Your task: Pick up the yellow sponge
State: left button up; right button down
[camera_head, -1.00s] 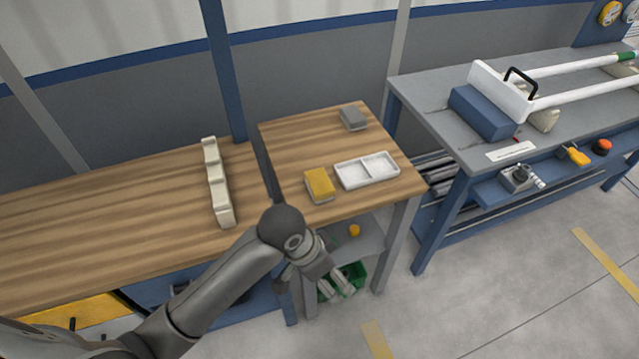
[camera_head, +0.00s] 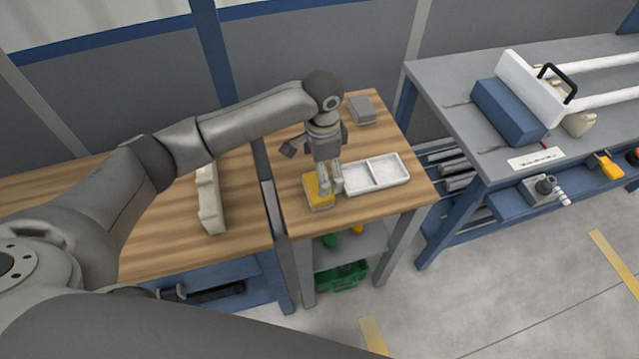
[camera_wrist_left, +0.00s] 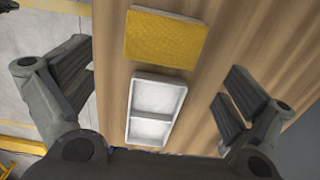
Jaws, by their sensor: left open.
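The yellow sponge (camera_head: 316,190) lies on the small wooden table, just left of the white two-part tray (camera_head: 372,174). My left gripper (camera_head: 330,187) points down above the table, over the right side of the sponge and close to the tray. In the left wrist view the sponge (camera_wrist_left: 165,39) is at the top, beyond the tray (camera_wrist_left: 156,108). The open fingers of my left gripper (camera_wrist_left: 155,95) stand to both sides of the tray there, with nothing between them. My right gripper is not in view.
A grey block (camera_head: 362,109) lies at the back of the small table. A cream notched holder (camera_head: 209,198) lies on the left wooden bench. At right, a grey workbench (camera_head: 440,85) carries a blue and white box and pipes. A green bin (camera_head: 343,276) is below.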

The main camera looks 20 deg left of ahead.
pick_arm(q)
notch_tip(320, 180, down, 3)
jog(key=shift+w+r, duration=0.1)
jog(key=shift+r, duration=0.1)
notch_tip(320, 180, down, 4)
jog(key=shift+d+r+p, duration=0.1)
jog(key=shift+r+p, duration=0.1)
jog(key=shift+p, duration=0.45)
jog(key=shift+f, duration=0.35)
jog(key=shift+w+f, duration=0.1)
jog(key=shift+f, duration=0.2)
jog(key=shift+c, duration=0.7)
jog(key=c, duration=0.5)
jog(key=shift+c, duration=1.2)
jog(key=shift+r, duration=0.45)
notch_tip(320, 180, up, 3)
jog(key=shift+d+f+b, duration=0.15)
jog(key=shift+b, duration=0.5)
jog(key=s+d+r+b, duration=0.2)
jog(key=s+d+r, duration=0.6)
jog(key=d+r, duration=0.1)
jog(key=shift+s+d+r, duration=0.3)
jog(key=shift+s+d, duration=0.1)
jog(key=shift+d, duration=0.35)
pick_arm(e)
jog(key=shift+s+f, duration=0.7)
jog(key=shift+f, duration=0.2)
